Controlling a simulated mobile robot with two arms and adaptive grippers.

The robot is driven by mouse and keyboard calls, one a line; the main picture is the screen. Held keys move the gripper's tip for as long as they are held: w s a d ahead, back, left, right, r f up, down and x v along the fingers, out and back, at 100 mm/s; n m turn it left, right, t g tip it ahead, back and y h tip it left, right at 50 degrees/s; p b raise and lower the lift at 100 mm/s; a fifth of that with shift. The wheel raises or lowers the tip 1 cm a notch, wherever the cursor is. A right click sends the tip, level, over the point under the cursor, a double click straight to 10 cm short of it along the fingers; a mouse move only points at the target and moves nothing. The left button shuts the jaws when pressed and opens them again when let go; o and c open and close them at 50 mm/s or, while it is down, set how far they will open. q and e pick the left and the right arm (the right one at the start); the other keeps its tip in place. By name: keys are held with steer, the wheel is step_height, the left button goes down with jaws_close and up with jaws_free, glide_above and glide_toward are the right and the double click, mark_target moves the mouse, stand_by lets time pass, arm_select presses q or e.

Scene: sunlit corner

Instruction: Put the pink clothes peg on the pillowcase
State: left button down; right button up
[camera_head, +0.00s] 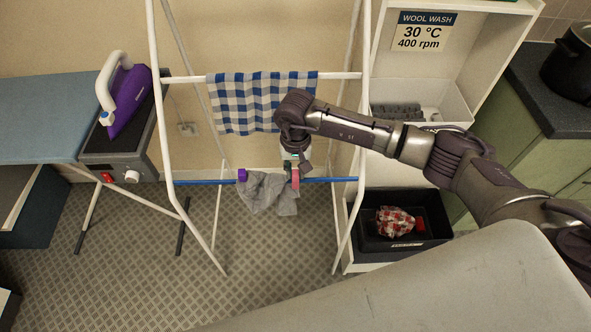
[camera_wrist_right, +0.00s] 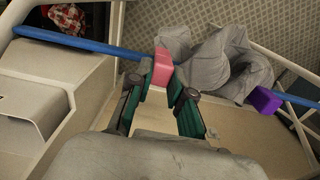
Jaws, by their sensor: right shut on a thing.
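A grey cloth (camera_head: 266,192), likely the pillowcase, hangs over the blue rail (camera_head: 212,183) of the drying rack. A purple peg (camera_head: 242,175) sits on the rail at its left end. The pink clothes peg (camera_head: 295,178) is at the cloth's right end on the rail. My right gripper (camera_head: 294,163) points down there, shut on the pink peg. In the right wrist view the pink peg (camera_wrist_right: 162,68) sits between the green fingertips, at the rail and the cloth's edge (camera_wrist_right: 176,42). Whether the peg pinches the cloth cannot be told. My left gripper is not in view.
A blue-and-white checked cloth (camera_head: 262,97) hangs on the upper rail behind my right arm. A black bin (camera_head: 368,236) with a red checked cloth (camera_head: 393,221) stands low at the right. A purple iron (camera_head: 126,98) stands at the left. The rail's left part is bare.

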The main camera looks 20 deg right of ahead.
mark_target(295, 171)
step_height(295, 171, up, 7)
steer(key=p, duration=0.3)
steer(key=shift+r, duration=0.1)
steer(key=shift+f, duration=0.2)
stand_by(0.4)
steer(key=shift+w+a+f+b, duration=0.15)
steer(key=shift+a+f+b, duration=0.2)
steer(key=shift+b, duration=0.3)
steer(key=shift+w+a+f+g+b, duration=0.2)
steer(key=shift+a+b, duration=0.2)
steer(key=shift+b, duration=0.05)
steer(key=shift+w+a+f+g+b, duration=0.15)
steer(key=shift+a+g+b, duration=0.05)
steer(key=shift+a+b, duration=0.2)
steer(key=shift+f+b, duration=2.6)
steer(key=shift+b, duration=0.05)
steer(key=o, duration=0.9)
